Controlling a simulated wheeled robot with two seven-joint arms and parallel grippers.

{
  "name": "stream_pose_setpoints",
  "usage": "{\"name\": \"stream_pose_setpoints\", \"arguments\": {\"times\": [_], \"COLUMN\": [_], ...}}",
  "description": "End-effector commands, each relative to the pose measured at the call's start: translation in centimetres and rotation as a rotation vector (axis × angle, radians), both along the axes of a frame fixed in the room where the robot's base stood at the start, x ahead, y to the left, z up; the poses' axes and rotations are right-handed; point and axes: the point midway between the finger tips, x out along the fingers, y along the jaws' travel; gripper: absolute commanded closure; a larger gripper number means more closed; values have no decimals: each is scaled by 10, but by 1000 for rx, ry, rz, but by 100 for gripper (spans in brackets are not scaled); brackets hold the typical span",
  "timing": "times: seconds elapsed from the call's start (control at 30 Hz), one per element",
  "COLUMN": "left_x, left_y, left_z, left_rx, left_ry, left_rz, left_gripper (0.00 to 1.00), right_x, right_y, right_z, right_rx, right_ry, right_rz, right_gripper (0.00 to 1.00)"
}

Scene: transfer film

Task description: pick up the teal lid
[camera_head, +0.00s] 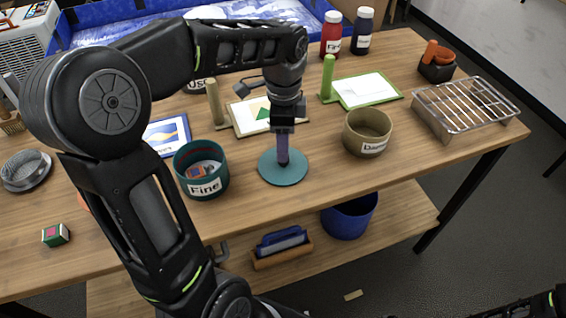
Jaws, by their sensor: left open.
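My left gripper (283,128) points down directly above the lid, at the top of the post. It is open. I cannot tell whether its fingers are around the post or just above it. Only a dark part of my right arm shows at the bottom right corner; its gripper is out of the frame.
A teal pot labelled "Fine" (201,184) stands left of the lid, and an olive pot (367,146) stands right. Behind are framed screens with handles (367,100). A wire rack (462,108) is at the right. A blue bucket (349,222) sits on the lower shelf.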

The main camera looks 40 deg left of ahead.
Motion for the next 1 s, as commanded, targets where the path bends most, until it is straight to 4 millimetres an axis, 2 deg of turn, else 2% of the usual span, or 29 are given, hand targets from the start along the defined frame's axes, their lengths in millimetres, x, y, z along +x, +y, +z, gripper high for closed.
{"name": "stream_pose_setpoints", "arguments": {"times": [0.23,0.5,0.6,1.0], "left_x": [0,-1,-1,0], "left_y": [0,1,1,1], "left_z": [-5,-43,-51,-52], "left_rx": [0,0,-1,-1], "left_ry": [2,4,1,-1], "left_rz": [0,-1,0,0], "left_gripper": [49,49,49,49], "right_x": [0,-1,-1,-1], "right_y": [0,0,0,-1], "right_z": [2,9,9,9], "right_rx": [0,-3,-2,-2], "right_ry": [1,3,4,4], "right_rz": [0,-1,-1,-1], "right_gripper": [64,64,64,64]}}
